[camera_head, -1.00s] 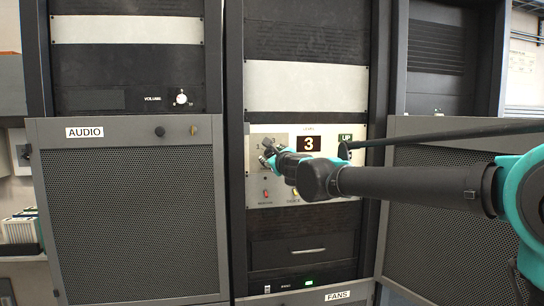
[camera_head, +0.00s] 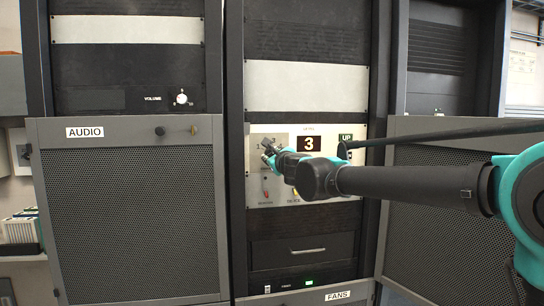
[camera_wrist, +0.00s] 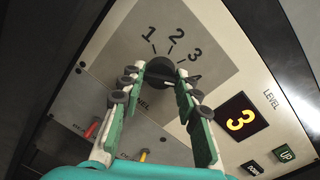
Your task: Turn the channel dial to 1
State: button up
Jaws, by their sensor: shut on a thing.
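The channel dial (camera_wrist: 158,72) is a dark round knob on a grey plate, with the numbers 1, 2, 3 and 4 printed in an arc around it. My gripper (camera_wrist: 160,76) is shut on the dial, one finger on each side. A small light mark shows on the lower right of the knob, but I cannot tell surely which number the dial points to. In the head view my gripper (camera_head: 267,153) is at the left of the light panel (camera_head: 350,190), and its fingers hide the dial.
A display (camera_head: 309,143) right of the dial reads 3 under the word LEVEL. A red switch (camera_wrist: 91,130) and a yellow switch (camera_wrist: 144,155) are below the dial. A perforated AUDIO door (camera_head: 130,210) stands to the left.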

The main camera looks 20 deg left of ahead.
jog(key=n, duration=0.5)
jog(key=shift+h, duration=0.3)
jog(key=n, duration=0.6)
jog(key=shift+r+n+h, duration=0.1)
jog(key=shift+n+h, duration=0.2)
jog(key=n, duration=0.6)
jog(key=shift+a+h, duration=0.15)
jog(key=shift+h, duration=0.15)
jog(key=n, duration=0.4)
jog(key=shift+n, duration=0.3)
jog(key=shift+n+t, duration=0.3)
jog(key=o, duration=1.1)
jog(key=shift+s, duration=0.1)
jog(key=shift+o, duration=0.2)
